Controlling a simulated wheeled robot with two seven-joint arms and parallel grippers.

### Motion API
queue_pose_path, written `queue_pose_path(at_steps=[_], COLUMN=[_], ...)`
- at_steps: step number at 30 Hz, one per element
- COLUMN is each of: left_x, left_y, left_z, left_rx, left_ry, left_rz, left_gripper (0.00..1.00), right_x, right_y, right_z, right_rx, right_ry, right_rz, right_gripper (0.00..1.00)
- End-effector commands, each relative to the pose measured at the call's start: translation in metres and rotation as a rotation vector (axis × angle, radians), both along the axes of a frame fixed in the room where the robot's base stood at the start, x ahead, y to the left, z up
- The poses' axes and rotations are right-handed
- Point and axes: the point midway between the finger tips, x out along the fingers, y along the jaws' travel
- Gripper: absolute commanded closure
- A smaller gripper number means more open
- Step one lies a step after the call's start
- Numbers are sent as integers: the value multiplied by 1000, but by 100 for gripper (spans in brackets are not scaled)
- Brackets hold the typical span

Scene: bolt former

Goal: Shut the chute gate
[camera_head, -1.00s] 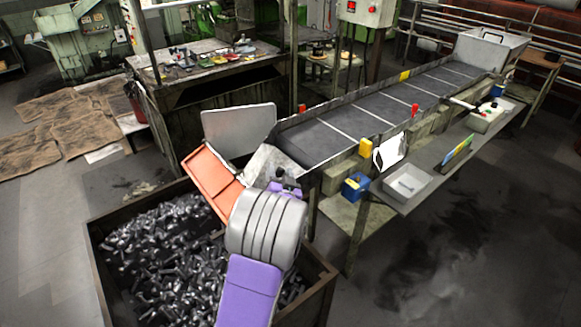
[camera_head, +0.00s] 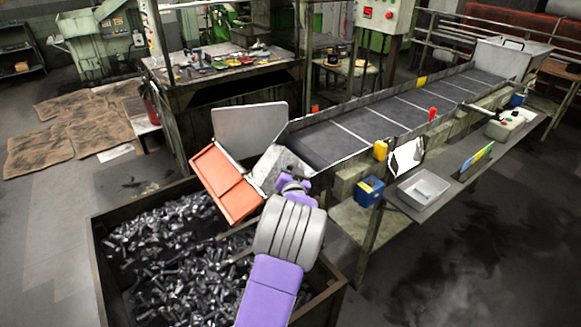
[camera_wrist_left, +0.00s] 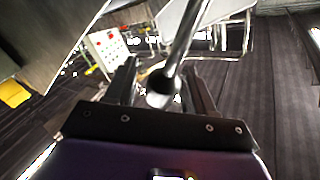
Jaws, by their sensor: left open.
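A grey flat plate (camera_head: 250,130) stands raised at the near end of the conveyor. It looks like the chute gate, but I cannot be sure. An orange chute (camera_head: 227,182) slopes beside it over the bin. My left gripper (camera_head: 293,180) is at the chute's right side, by the grey metal end piece (camera_head: 277,163); its fingers are small and partly hidden by the wrist. In the left wrist view the open fingers (camera_wrist_left: 160,78) have a metal rod (camera_wrist_left: 184,42) with a rounded end between them. I cannot tell whether they touch it. My right gripper is not in view.
A bin (camera_head: 98,262) full of bolts lies below the chute and my arm. The floor at right is clear.

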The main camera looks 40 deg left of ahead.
Motion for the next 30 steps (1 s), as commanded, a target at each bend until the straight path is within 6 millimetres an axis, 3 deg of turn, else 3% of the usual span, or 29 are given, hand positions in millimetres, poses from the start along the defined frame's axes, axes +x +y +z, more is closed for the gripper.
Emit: queue_pose_path(at_steps=[10, 21, 30], left_x=[3, 3, 7], left_y=[3, 3, 0], left_z=[0, 0, 0], left_rx=[-1, 0, -3], left_ry=[1, 2, -7], left_rz=[0, 0, -6], left_gripper=[46, 100, 100], right_x=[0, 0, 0], right_y=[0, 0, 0], right_z=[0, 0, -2], right_rx=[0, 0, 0], right_ry=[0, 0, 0], right_rz=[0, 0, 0], right_gripper=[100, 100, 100])
